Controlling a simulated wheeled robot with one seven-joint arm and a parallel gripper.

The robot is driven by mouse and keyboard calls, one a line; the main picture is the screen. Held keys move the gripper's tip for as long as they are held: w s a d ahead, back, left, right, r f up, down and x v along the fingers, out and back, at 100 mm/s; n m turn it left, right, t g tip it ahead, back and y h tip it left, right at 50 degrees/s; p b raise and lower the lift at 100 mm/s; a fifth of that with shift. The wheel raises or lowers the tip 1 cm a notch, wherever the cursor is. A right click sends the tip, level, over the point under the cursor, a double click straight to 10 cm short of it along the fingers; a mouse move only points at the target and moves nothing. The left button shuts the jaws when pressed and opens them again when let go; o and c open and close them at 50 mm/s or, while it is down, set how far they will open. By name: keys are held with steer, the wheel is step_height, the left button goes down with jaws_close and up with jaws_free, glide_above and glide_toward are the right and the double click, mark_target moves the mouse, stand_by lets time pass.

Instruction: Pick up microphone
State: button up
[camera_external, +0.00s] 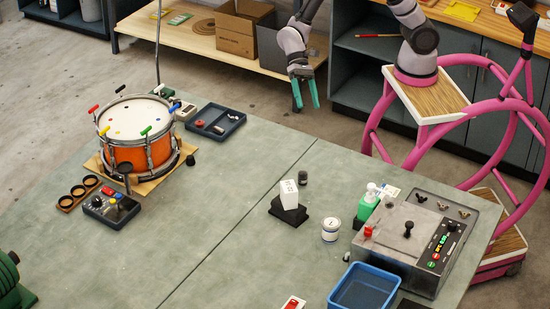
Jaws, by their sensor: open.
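My gripper (308,107) is open and empty, with two teal fingers pointing down. It hangs in the air near the far edge of the bench, between the drum and my pink frame. I cannot tell for certain which thing is the microphone. A small black item (125,170) at the near side of the orange drum (128,152) could be it. Another small black item (190,160) sits right of the drum. A short dark cylinder (303,178) stands behind a white block (289,193) on a black base. My gripper is apart from all of these.
The grey-green bench (240,215) has clear room in its middle. A dark tray (218,120) lies beside the drum. A white jar (330,229), a green bottle (367,205), a control box (415,245) and a blue bin (364,289) crowd the right. A thin pole (157,50) rises behind the drum.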

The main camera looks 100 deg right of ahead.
mark_target(304, 179)
steer(key=w+a+f+m+y, duration=0.1)
steer(key=f+m, duration=0.1)
steer(key=f, duration=0.4)
steer(key=w+a+f+m+y, duration=0.1)
steer(key=a+f+m, duration=0.1)
steer(key=f, duration=0.3)
steer(key=w+a+f+m+t+y, duration=0.1)
steer(key=w+f+m, duration=0.1)
steer(key=f, duration=0.4)
steer(key=shift+w+a+f, duration=0.1)
steer(key=shift+a+f, duration=0.25)
steer(key=shift+a, duration=0.05)
steer(key=x, duration=0.5)
steer(key=shift+a, duration=0.1)
steer(key=shift+f+x, duration=0.2)
steer(key=shift+x, duration=1.2)
steer(key=shift+f+x, duration=0.15)
steer(key=shift+x, duration=1.2)
steer(key=shift+s, duration=0.25)
jaws_close()
